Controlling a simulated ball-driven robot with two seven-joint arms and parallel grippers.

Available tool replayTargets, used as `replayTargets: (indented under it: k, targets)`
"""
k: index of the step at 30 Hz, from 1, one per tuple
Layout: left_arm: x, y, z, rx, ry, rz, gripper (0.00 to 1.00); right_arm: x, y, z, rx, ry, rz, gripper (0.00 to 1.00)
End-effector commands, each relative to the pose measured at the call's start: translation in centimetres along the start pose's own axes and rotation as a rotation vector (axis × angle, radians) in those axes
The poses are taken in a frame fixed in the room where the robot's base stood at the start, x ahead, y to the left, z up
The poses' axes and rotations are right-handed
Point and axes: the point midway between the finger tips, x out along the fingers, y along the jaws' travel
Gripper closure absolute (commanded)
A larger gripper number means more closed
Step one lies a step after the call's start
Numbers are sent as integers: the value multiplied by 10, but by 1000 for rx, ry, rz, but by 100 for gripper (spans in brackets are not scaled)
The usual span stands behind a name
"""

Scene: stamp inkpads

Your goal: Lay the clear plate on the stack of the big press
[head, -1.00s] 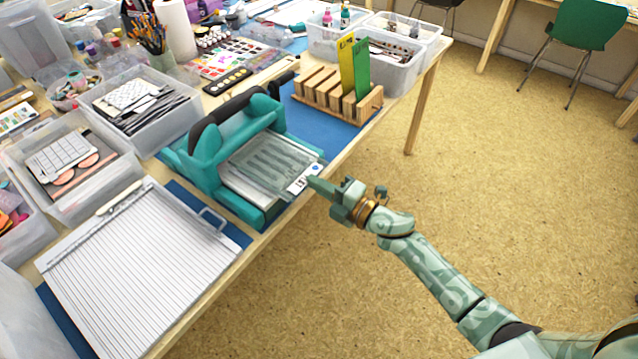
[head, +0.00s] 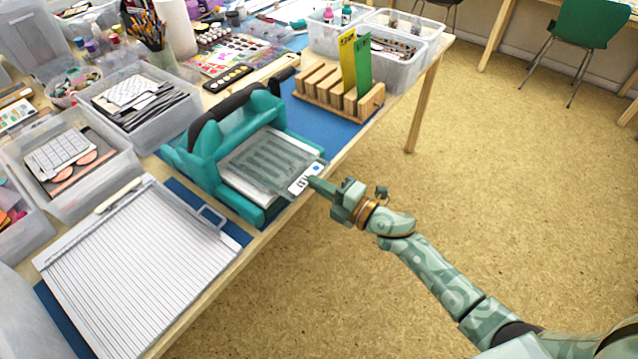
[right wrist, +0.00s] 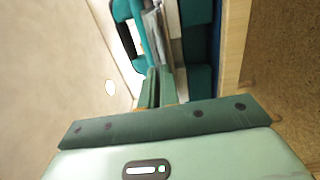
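The big press (head: 205,165) is teal with a dark top and stands near the table's front edge. The clear plate (head: 268,160) is a see-through sheet with a white label at its near right end. It lies over the pale stack (head: 243,188) on the press bed, roughly in line with it; I cannot tell whether it touches fully. My right gripper (head: 317,183) is at the label end, its fingers close together on the plate's edge. In the right wrist view the fingers (right wrist: 159,88) point at the press, with the plate edge-on beyond. My left gripper is not in view.
A wooden rack (head: 335,98) with yellow and green cards stands behind the press. A ruled white board (head: 140,265) lies to the left. Clear bins (head: 140,100) crowd the back left. Open floor lies right of the table.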

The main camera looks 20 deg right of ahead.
Motion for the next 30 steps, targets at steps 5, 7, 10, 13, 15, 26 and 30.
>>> replayTargets:
  k: [5, 7, 10, 13, 15, 26, 30]
  targets:
    - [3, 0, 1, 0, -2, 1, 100, 0, -3, 0, 0, 0, 1, 100]
    - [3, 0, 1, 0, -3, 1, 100, 0, -4, 0, 0, 0, 1, 100]
    - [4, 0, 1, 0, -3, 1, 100, 0, -4, 0, 0, 0, 1, 100]
    - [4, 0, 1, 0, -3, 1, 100, 0, -4, 0, 0, 0, 1, 100]
    - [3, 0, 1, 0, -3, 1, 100, 0, -4, 0, 0, 0, 1, 100]
    - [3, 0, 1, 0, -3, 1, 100, 0, -5, 0, 0, 0, -1, 71]
    - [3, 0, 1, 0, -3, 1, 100, -3, -5, 0, 0, 0, -1, 71]
